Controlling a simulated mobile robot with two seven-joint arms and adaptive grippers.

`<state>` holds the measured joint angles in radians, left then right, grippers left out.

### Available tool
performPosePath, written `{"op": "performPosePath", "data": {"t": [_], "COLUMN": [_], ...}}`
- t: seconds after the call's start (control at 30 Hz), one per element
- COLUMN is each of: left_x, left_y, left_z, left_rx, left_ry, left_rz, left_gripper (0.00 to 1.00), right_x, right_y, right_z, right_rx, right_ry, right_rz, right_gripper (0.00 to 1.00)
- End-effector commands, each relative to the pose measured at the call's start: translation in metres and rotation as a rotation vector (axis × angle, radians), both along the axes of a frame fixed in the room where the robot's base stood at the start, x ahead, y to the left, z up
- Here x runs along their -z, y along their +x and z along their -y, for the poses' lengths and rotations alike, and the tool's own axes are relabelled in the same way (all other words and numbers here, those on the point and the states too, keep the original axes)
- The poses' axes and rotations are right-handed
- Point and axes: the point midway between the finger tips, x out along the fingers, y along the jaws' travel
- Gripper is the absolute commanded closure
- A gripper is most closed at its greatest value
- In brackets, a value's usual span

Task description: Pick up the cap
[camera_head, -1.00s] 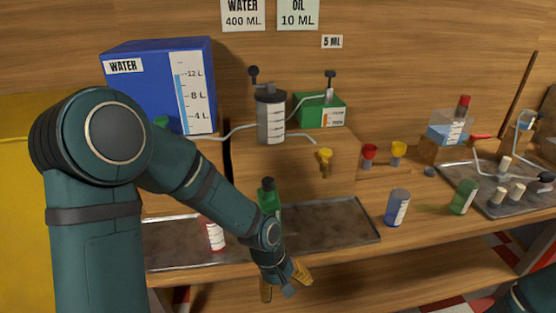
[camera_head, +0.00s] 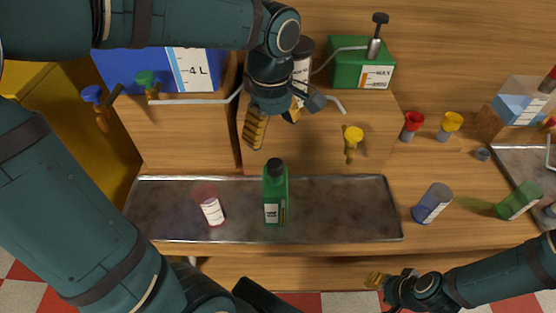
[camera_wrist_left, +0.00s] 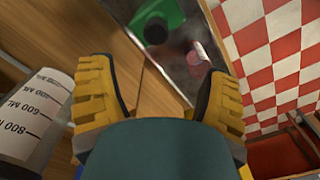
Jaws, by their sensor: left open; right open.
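A black cap (camera_head: 275,165) sits on top of the upright green bottle (camera_head: 275,200) in the metal tray. In the left wrist view the same cap (camera_wrist_left: 155,31) shows beyond the fingers. My left gripper (camera_head: 274,122) is open and empty, behind and above the green bottle. Its two yellow fingers also show apart in the left wrist view. My right gripper (camera_head: 380,284) is open, low at the front edge, and partly hidden by its own arm.
The metal tray (camera_head: 335,210) also holds a red and white container (camera_head: 209,205). A blue cylinder (camera_head: 432,203) and a green one (camera_head: 519,200) stand to its right. A graduated cylinder (camera_wrist_left: 38,110) is close beside my left fingers. The tray's right half is clear.

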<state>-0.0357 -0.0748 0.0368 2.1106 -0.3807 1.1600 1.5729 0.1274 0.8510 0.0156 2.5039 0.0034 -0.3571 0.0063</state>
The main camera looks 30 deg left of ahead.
Motion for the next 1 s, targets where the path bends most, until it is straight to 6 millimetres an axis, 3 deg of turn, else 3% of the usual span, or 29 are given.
{"op": "performPosePath", "data": {"t": [0.1,0.3,0.53,0.8,1.0], "left_x": [0.028,0.058,0.072,0.109,0.117], "left_y": [0.000,0.000,0.002,0.006,0.006], "left_z": [0.000,0.000,0.001,0.001,0.001], "left_rx": [0.000,0.001,0.002,0.002,0.002], "left_ry": [-0.001,0.000,-0.002,-0.001,-0.001], "left_rz": [-0.005,-0.003,-0.001,-0.003,0.000], "left_gripper": [0.23,0.23,0.23,0.23,0.23], "right_x": [0.008,0.014,0.017,0.028,0.029], "right_y": [-0.002,-0.004,-0.005,-0.006,-0.005], "right_z": [0.000,-0.001,-0.001,-0.001,-0.001], "right_rx": [-0.003,-0.008,-0.010,-0.013,-0.012], "right_ry": [0.000,0.002,0.003,0.003,0.003], "right_rz": [-0.004,-0.009,-0.012,-0.013,-0.012], "right_gripper": [0.53,0.53,0.53,0.53,0.53]}}
